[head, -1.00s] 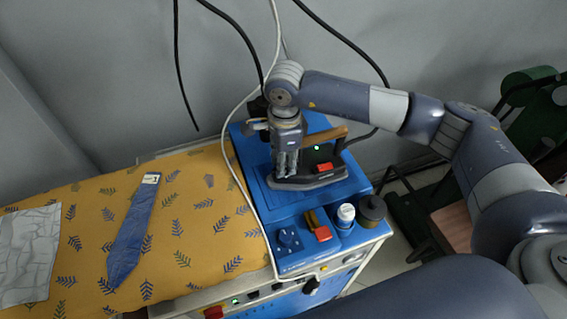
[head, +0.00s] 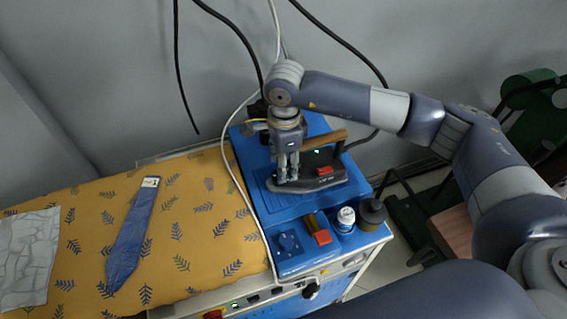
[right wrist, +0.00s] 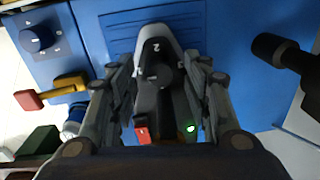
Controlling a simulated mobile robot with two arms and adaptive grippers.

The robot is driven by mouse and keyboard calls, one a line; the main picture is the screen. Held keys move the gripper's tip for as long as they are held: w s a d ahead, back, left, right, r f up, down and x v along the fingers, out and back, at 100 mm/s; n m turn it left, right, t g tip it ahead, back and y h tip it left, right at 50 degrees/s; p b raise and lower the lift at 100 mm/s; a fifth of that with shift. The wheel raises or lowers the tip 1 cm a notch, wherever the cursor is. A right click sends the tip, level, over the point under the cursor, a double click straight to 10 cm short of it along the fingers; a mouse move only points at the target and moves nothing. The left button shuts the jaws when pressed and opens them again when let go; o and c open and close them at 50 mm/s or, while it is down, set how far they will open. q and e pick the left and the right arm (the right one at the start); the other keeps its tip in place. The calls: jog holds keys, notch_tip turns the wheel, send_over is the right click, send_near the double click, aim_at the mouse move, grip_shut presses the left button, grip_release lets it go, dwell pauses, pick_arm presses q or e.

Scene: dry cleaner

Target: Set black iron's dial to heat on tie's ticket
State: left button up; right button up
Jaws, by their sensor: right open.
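The black iron (head: 322,172) with a brown handle stands on the blue top of the ironing unit. In the right wrist view its grey tip points away, and its dark round dial (right wrist: 164,76) shows near a "2" mark. My right gripper (head: 287,179) points down over the iron's front part; in the right wrist view its open fingers (right wrist: 160,72) stand on either side of the dial. I cannot tell if they touch it. The blue tie (head: 130,240) lies on the yellow patterned board, with a white ticket (head: 151,182) at its top; its writing is too small to read. My left gripper is out of view.
A blue knob (head: 289,243), a red-and-yellow piece (head: 322,237), a white bottle (head: 346,219) and a dark pot (head: 373,213) stand in front of the iron. A white cable (head: 236,176) runs along the unit's left edge. A grey cloth (head: 27,258) lies at far left.

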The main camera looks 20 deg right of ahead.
notch_tip(320, 180, up, 11)
jog(key=shift+s+r, duration=0.15)
jog(key=shift+s, duration=0.1)
dwell(0.5)
